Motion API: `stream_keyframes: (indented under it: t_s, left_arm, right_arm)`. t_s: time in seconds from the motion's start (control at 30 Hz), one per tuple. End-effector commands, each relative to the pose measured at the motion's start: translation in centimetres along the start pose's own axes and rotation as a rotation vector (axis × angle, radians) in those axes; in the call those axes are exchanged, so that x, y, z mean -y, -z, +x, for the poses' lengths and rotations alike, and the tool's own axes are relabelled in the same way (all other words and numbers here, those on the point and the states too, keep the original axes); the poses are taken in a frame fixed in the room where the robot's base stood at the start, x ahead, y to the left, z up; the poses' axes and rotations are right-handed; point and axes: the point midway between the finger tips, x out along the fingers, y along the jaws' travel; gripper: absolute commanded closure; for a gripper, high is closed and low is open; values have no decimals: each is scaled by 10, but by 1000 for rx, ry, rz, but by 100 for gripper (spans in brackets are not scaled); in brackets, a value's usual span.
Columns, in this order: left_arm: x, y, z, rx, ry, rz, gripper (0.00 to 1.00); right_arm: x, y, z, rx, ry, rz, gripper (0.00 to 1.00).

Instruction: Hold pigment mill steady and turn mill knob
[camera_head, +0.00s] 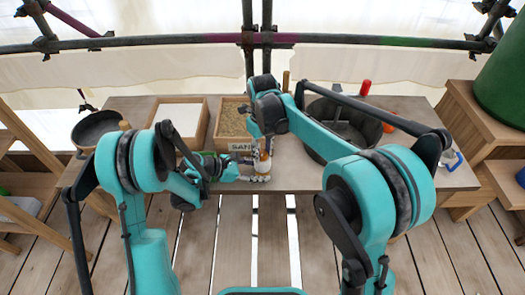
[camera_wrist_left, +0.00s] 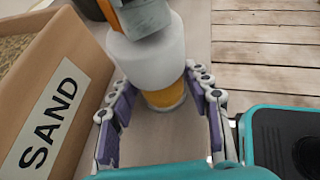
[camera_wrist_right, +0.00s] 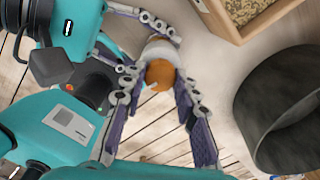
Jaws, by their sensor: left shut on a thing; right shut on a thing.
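The pigment mill (camera_head: 262,165) stands upright near the front edge of the table, with a white upper body and an orange lower band (camera_wrist_left: 165,95). My left gripper (camera_wrist_left: 160,110) reaches in from the left and is shut around the mill's lower part. The mill's round orange-brown knob (camera_wrist_right: 160,74) is on top. My right gripper (camera_wrist_right: 155,85) comes down from above and is shut on the knob. In the head view my right arm hides part of the mill and knob.
A wooden box of sand (camera_head: 233,122) labelled SAND stands just behind and left of the mill. A dark round tub (camera_head: 345,130) stands to the right. A white-filled tray (camera_head: 180,115) and a dark bowl (camera_head: 95,127) are at the left. A red cylinder (camera_head: 365,87) stands at the back.

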Motion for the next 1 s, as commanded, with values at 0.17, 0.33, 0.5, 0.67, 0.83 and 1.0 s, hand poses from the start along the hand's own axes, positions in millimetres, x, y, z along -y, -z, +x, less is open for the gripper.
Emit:
stream_keyframes:
  t_s: [0.17, 0.33, 0.5, 0.67, 0.83, 1.0]
  left_arm:
    - [0, 0, 0, 0, 1, 0, 68]
    - [0, 0, 0, 0, 1, 0, 68]
    - [0, 0, 0, 0, 1, 0, 68]
    - [0, 0, 0, 0, 1, 0, 68]
    - [0, 0, 0, 0, 1, 0, 68]
    - [0, 0, 0, 0, 0, 0, 68]
  right_arm:
    - [0, 0, 0, 1, 0, 64, 99]
    - [0, 0, 0, 1, 0, 95, 99]
    - [0, 0, 0, 1, 0, 104, 99]
    - [0, 0, 0, 1, 0, 103, 99]
    - [0, 0, 0, 1, 0, 103, 55]
    - [0, 0, 0, 0, 0, 102, 49]
